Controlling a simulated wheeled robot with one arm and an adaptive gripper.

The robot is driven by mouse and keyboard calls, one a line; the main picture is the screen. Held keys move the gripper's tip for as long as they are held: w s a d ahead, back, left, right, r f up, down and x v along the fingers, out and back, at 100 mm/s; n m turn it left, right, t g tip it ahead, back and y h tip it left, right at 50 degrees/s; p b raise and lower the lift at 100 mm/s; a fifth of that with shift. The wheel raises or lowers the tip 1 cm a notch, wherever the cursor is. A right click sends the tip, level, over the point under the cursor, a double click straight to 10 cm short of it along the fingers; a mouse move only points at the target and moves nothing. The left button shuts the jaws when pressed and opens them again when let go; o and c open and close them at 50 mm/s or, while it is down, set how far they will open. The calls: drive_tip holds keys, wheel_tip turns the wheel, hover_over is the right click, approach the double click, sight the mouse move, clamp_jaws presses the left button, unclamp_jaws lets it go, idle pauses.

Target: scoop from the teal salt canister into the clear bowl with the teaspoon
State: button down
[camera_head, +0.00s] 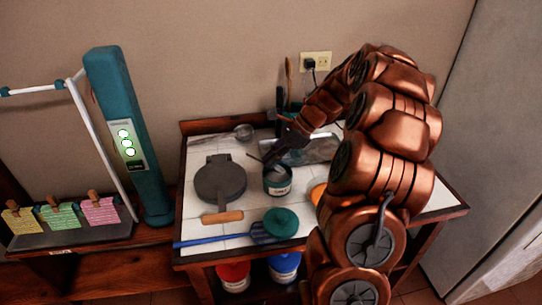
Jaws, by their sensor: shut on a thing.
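The teal salt canister (278,189) stands open on the white-tiled worktop, with a pale label on its front and a dark inside.
A dark round iron (221,182) with a wooden handle (222,217) lies left of the canister. A round teal thing (281,222) and a blue-handled tool (222,238) lie in front. Utensils stand behind my gripper. An orange thing (318,193) is beside my arm.

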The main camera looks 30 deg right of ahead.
sight(277, 167)
drive_tip(key=shift+f+b, duration=0.8)
drive_tip(key=shift+f, duration=0.6)
drive_tip(key=shift+s+d+f, duration=0.1)
drive_tip(key=shift+f, duration=0.2)
drive_tip(key=shift+s+d+f+b, duration=0.1)
drive_tip(key=shift+d+f+b, duration=0.15)
drive_tip(key=shift+b, duration=0.35)
drive_tip(key=shift+s+d+b, duration=0.2)
drive_tip(key=shift+d+b, duration=0.2)
drive_tip(key=shift+d, duration=0.1)
drive_tip(key=r+p, duration=0.1)
drive_tip(key=r, duration=0.1)
drive_tip(key=r+p, duration=0.4)
drive_tip(key=r, duration=0.1)
drive_tip(key=shift+w+a, duration=0.15)
drive_tip(key=shift+a, duration=0.1)
drive_tip(key=r+h+p, duration=0.1)
drive_tip(key=p, duration=0.1)
drive_tip(key=a+h+p, duration=0.1)
drive_tip(key=p, duration=0.1)
drive_tip(key=shift+w+a+r+g, duration=0.1)
drive_tip(key=shift+w+r+g, duration=0.1)
drive_tip(key=shift+r+g, duration=0.2)
drive_tip(key=shift+w+a+r+h+p, duration=0.1)
drive_tip(key=shift+a+r+h+p, duration=0.15)
drive_tip(key=shift+h+p, duration=0.25)
drive_tip(key=shift+g, duration=0.3)
